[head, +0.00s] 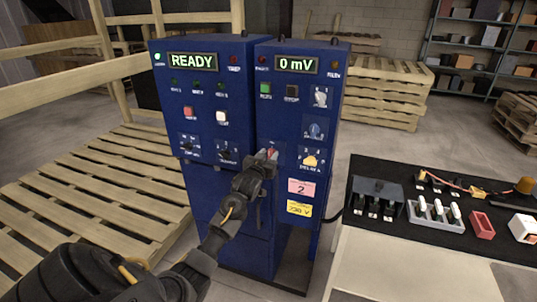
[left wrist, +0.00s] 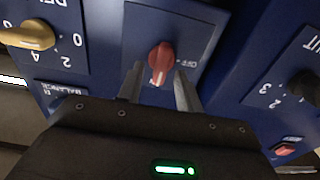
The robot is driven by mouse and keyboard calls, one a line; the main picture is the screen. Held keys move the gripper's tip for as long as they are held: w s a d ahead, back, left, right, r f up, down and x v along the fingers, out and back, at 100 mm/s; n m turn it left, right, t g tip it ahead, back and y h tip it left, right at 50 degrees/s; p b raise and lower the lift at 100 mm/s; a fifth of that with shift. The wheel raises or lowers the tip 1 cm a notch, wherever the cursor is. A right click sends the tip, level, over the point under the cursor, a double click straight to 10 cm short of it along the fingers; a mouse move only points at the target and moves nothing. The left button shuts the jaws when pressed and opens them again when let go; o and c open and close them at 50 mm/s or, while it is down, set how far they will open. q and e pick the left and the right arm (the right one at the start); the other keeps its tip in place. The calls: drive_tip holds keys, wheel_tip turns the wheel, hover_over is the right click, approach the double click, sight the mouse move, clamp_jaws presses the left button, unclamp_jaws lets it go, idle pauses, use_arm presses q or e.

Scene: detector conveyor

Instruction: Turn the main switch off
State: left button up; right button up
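The main switch is a red rotary knob (head: 271,152) on the right-hand blue cabinet (head: 290,110). In the left wrist view the knob (left wrist: 162,62) sits on a blue plate, its white-marked end pointing down in the picture. An upside-down "OFF" label (left wrist: 187,64) is to its right. My left gripper (head: 266,157) is at the knob. In the left wrist view its two fingers (left wrist: 158,88) are apart, one on each side of the knob's lower end, with visible gaps. My right gripper is not in view.
The cabinet displays read "READY" (head: 193,61) and "0 mV" (head: 296,65). A yellow knob (head: 311,160) is close to the right of the gripper. A bench (head: 400,250) with switches and small parts stands at right. Wooden pallets (head: 90,200) lie at left.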

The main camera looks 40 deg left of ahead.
use_arm(q)
drive_tip(key=shift+w+a, duration=0.1)
drive_tip(key=shift+w, duration=0.1)
drive_tip(key=c, duration=0.6)
